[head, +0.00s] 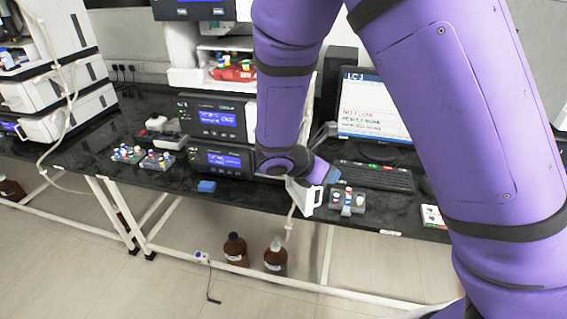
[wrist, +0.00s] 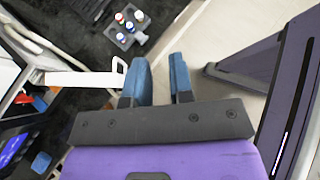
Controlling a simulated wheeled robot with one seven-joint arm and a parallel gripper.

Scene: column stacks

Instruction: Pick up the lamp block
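I cannot tell for sure which thing is the lamp block. A small blue block (head: 206,186) lies on the black bench in front of the stacked instruments. A blue patch that may be the same block shows at the lower left of the wrist view (wrist: 41,162). A white bracket-like piece (head: 304,198) shows at the bench's front edge beside my wrist; a white bar (wrist: 85,79) reaches towards the fingers in the wrist view. My gripper (wrist: 160,80) has its two blue fingers apart, with nothing seen between them. In the head view its fingertips (head: 332,175) are above the bench, right of the blue block.
A grey vial rack (head: 347,201) stands right of my gripper, also in the wrist view (wrist: 127,27). Other vial racks (head: 143,157) are at left. A keyboard (head: 375,176) and monitor (head: 373,107) are at right. Brown bottles (head: 275,257) stand on the floor under the bench.

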